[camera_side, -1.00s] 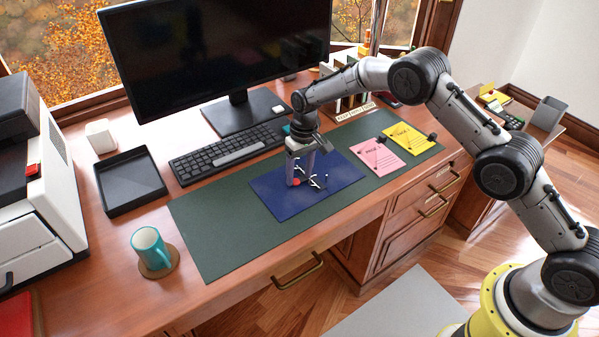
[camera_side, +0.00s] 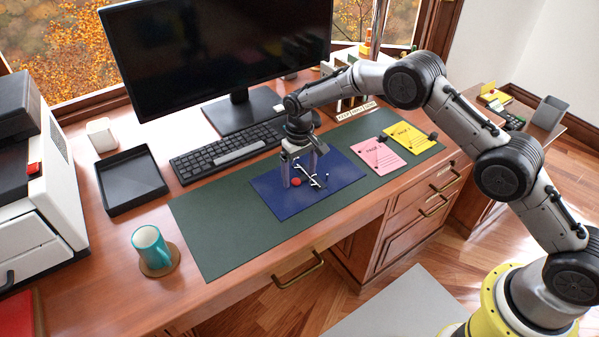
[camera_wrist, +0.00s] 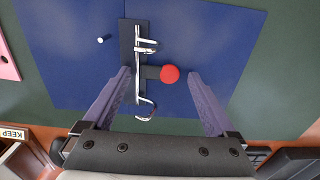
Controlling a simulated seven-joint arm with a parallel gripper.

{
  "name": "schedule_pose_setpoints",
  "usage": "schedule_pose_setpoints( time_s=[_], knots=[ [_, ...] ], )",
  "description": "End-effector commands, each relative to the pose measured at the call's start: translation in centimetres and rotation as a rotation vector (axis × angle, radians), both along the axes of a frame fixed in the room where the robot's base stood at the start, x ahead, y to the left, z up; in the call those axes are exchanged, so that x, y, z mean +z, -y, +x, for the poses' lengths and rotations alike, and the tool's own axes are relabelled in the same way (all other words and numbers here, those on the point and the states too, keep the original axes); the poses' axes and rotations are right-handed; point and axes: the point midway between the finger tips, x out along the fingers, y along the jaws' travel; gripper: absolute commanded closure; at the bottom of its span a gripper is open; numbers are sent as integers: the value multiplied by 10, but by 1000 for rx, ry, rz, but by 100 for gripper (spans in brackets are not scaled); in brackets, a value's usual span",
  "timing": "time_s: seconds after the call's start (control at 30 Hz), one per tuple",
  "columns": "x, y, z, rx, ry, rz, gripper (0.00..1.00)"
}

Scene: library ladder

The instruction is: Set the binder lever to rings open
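The blue binder (camera_side: 340,175) lies open and flat on the green desk mat. Its dark ring plate (camera_wrist: 127,40) carries silver rings (camera_wrist: 145,108); I cannot tell for sure whether the rings are parted. The lever is a short dark arm from the plate, ending in a red knob (camera_wrist: 169,74). In the wrist view the knob points right of the plate. The knob also shows in the side view (camera_side: 296,182). My gripper (camera_wrist: 159,75) is open and empty, over the binder, with one finger on each side of the knob. It also shows in the side view (camera_side: 299,180).
A pink page (camera_side: 377,156) and a yellow page (camera_side: 409,138) lie right of the binder. A keyboard (camera_side: 225,152) and monitor (camera_side: 220,60) stand behind. A black tray (camera_side: 131,181) and teal mug (camera_side: 150,246) are left. The mat's left part (camera_side: 215,225) is clear.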

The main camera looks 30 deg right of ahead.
Motion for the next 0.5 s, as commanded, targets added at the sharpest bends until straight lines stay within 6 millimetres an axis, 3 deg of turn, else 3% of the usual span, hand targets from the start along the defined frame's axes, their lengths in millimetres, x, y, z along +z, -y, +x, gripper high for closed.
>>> schedule_pose_setpoints(
  time_s=[0.33, 0.5],
  knots=[
    [3, 0, 0, 0, 1, 1, 7],
    [24, 0, 1, 0, 4, 1, 7]
  ],
)
